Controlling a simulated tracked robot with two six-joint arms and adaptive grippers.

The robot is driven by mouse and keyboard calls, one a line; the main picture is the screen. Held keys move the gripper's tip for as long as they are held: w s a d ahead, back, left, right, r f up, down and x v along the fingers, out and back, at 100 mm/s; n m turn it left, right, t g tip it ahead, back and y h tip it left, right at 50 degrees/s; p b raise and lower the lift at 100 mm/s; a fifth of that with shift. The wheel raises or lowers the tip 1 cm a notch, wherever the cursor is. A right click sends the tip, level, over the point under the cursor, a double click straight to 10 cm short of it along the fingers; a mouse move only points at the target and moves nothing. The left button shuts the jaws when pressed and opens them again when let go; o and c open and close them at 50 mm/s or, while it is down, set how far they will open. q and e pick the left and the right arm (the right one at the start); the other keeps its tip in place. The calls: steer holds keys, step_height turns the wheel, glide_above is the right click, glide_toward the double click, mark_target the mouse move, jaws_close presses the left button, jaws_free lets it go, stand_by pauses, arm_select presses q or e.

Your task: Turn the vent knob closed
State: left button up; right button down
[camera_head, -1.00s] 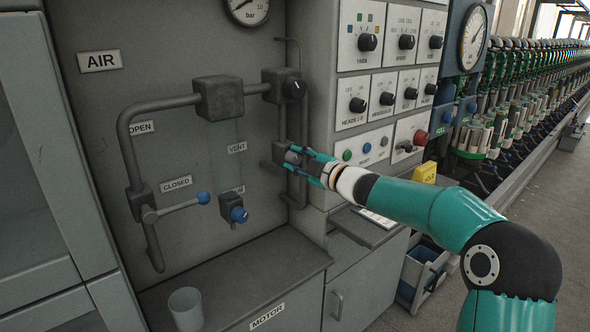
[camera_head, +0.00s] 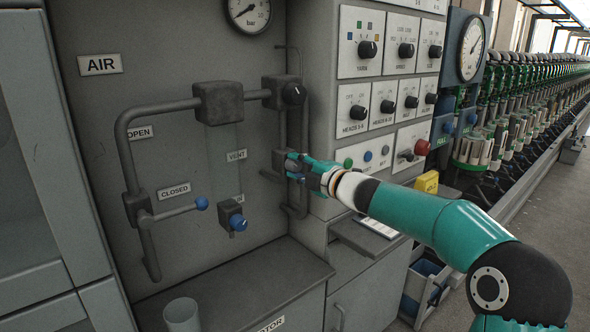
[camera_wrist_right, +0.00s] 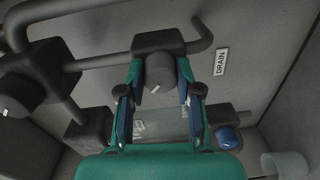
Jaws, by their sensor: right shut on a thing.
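The vent knob (camera_wrist_right: 158,70) is a dark grey round knob on a dark valve block, with a white mark on its rim toward the bottom of the wrist view. My right gripper (camera_wrist_right: 158,92) is shut on it, one finger on each side. In the head view the right gripper (camera_head: 293,166) is at the block right of the VENT label (camera_head: 237,155), and largely hides the knob. My left gripper is not in view.
A black knob (camera_head: 293,93) sits above on the pipework. A blue knob (camera_head: 237,222) and a blue-tipped lever (camera_head: 201,203) beside the CLOSED label (camera_head: 174,191) are lower left. A cup (camera_head: 182,314) stands on the ledge. Switch panels (camera_head: 390,100) are at the right.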

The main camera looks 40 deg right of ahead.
steer(key=shift+w+a+f, duration=0.1)
steer(key=shift+a+f, duration=0.1)
steer(key=shift+f, duration=0.1)
steer(key=c, duration=0.8)
jaws_free()
steer(key=shift+r, duration=0.15)
steer(key=shift+d, duration=0.1)
steer(key=s, duration=0.8)
steer(key=s+d, duration=0.1)
steer(key=s, duration=0.3)
steer(key=shift+r, duration=0.2)
